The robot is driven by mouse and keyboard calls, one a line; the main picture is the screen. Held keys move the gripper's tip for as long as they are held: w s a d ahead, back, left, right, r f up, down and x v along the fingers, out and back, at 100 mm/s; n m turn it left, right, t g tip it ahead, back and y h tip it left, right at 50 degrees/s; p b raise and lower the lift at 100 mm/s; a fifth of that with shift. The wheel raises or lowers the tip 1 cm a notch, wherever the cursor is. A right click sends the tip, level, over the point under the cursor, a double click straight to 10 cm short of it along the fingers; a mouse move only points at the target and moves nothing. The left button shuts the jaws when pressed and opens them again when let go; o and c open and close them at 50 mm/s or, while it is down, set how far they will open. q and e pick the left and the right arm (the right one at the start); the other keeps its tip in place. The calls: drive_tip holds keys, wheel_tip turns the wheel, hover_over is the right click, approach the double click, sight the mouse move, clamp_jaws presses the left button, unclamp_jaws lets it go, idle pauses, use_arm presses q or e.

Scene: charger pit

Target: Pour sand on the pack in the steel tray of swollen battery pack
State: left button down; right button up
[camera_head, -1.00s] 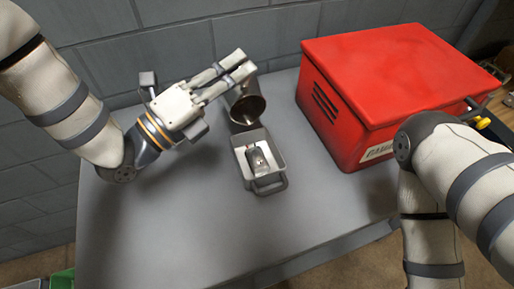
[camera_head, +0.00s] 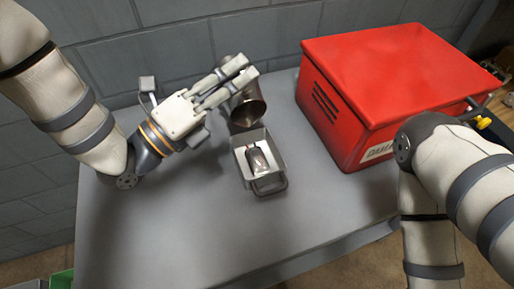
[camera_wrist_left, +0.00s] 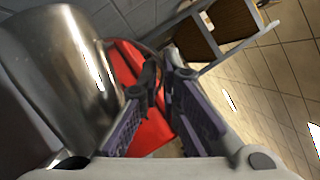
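The steel tray (camera_head: 280,167) stands on the grey table, with a handle at its near end. I cannot make out sand.
A large red box (camera_head: 390,90) with side vents stands right of the tray. My right arm is in front of it. The table (camera_head: 180,225) is clear at the front and left. A grey block wall is behind. A green object (camera_head: 62,280) shows at the lower left.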

use_arm(q)
drive_tip(key=shift+s+d+r+m+g+h+p, duration=0.2)
drive_tip(key=shift+s+m+h, duration=0.1)
drive_tip(key=shift+s+m, duration=0.4)
drive_tip(key=shift+s+d+r+m+g+h+p, duration=0.1)
drive_tip(key=shift+s+d+r+m+h+p, duration=0.15)
drive_tip(key=shift+s+m, duration=0.45)
idle(2.6)
drive_tip(key=shift+w, duration=0.15)
